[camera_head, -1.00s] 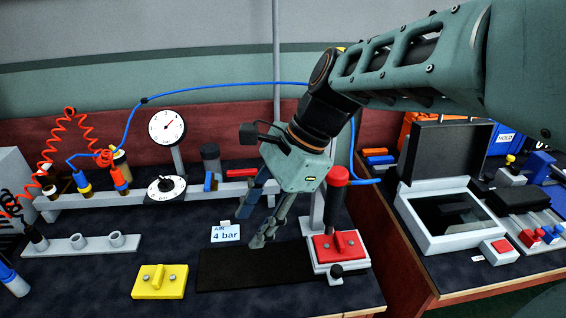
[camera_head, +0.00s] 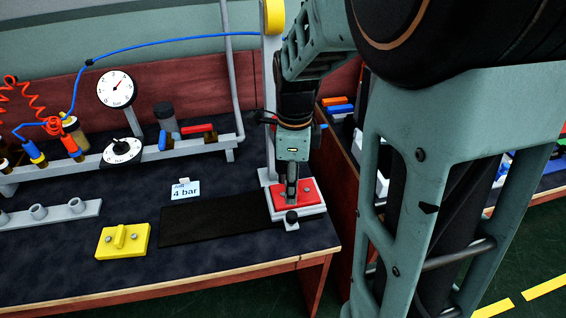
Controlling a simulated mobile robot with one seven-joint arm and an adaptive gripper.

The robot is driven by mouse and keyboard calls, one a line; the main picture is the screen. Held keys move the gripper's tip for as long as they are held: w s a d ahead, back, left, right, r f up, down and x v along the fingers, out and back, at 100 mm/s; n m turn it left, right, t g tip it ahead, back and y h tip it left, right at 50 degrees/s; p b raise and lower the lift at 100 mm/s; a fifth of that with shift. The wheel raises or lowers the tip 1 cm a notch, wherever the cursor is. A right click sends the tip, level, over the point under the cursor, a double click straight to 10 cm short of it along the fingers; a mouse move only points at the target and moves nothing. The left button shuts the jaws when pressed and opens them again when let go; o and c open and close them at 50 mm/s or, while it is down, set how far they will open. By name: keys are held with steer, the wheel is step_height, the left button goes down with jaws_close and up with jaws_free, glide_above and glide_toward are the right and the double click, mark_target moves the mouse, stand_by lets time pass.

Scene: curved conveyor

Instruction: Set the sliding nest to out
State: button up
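The sliding nest (camera_head: 312,212) looks to be the pale block at the foot of the press, at the right end of the dark mat. A black knob (camera_head: 291,217) is on its front. A red plate (camera_head: 312,190) with two studs lies on top. My gripper (camera_head: 291,198) points straight down over the middle of the red plate, where its raised rib is. The fingers are seen edge-on and hide the rib, so I cannot tell whether they close on it. My gripper and arm hide much of the press column and its lever.
A dark mat (camera_head: 215,219) lies left of the nest, with a yellow ribbed plate (camera_head: 123,240) beyond it. An "AIR 4 bar" card (camera_head: 185,190) stands behind the mat. A gauge (camera_head: 117,89), dial (camera_head: 122,151) and rail fittings are behind. The bench's front edge is close to the nest.

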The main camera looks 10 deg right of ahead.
mark_target(291, 214)
step_height(291, 214, down, 11)
steer(key=shift+r+b, duration=0.1)
steer(key=shift+b, duration=1.1)
jaws_close()
